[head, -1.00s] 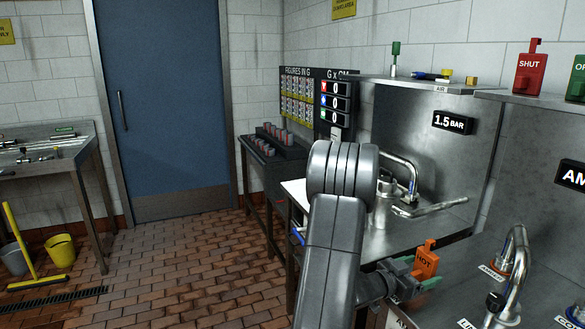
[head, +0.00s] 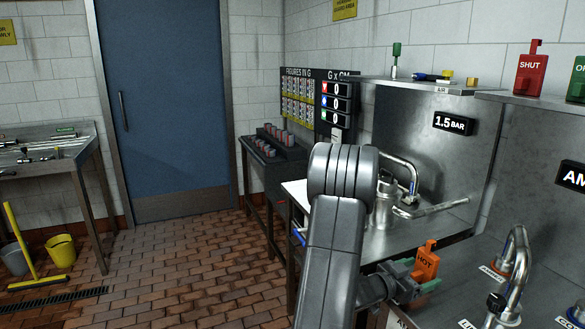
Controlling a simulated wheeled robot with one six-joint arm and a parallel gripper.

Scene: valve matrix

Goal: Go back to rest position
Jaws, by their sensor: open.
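My gripper (head: 423,275) is at the lower right of the head view, at the front edge of the steel sink counter. I cannot tell whether the fingers touch the tag. My grey arm rises in front of the view and bends down to the gripper, hiding part of the counter behind it.
A red SHUT tag (head: 529,70) stands on the ledge above. A side table (head: 50,170) and yellow bucket (head: 61,249) are at the left. The tiled floor (head: 190,265) between is clear.

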